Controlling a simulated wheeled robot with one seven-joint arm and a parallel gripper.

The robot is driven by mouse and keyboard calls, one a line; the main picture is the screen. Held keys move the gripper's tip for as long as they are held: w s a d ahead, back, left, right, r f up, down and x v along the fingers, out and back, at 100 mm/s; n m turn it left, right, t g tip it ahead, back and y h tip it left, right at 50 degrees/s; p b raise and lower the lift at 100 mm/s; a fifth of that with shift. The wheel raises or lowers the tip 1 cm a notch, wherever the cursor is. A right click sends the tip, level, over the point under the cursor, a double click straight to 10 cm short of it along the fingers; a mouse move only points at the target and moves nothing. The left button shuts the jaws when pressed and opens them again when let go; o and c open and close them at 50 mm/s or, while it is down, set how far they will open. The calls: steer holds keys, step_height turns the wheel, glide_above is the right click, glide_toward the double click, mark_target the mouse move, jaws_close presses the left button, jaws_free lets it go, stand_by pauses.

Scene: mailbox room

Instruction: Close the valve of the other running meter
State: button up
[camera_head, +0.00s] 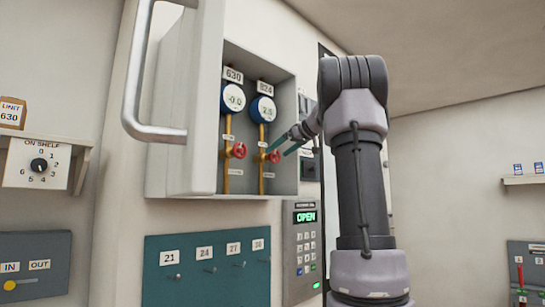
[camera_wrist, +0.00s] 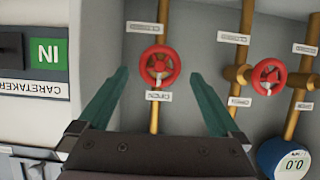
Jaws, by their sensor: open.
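In the head view, an open wall cabinet (camera_head: 285,95) holds meter 630 (camera_head: 234,99), reading about 0.0, and meter 824 (camera_head: 263,109), which seems to read 2.5. Each has a brass pipe and a red valve: the 630 valve (camera_head: 239,150) and the 824 valve (camera_head: 274,157). My gripper (camera_head: 277,151) is open at the 824 valve. In the wrist view its teal fingers (camera_wrist: 160,74) stand either side of the 824 wheel (camera_wrist: 160,66), with nothing held; contact cannot be told. The 630 wheel (camera_wrist: 268,77) is to the right, above a 0.0 dial (camera_wrist: 290,158).
The cabinet door (camera_head: 205,100) with its large handle (camera_head: 135,90) stands open at left. A third brass pipe (camera_wrist: 300,65) shows at the wrist view's right edge. Below are a key board (camera_head: 205,265) and a keypad reading OPEN (camera_head: 305,217). A Caretaker panel (camera_wrist: 40,60) is beside the cabinet.

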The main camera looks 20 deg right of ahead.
mark_target(276, 154)
steer(key=shift+x, duration=2.05)
steer(key=c, duration=1.3)
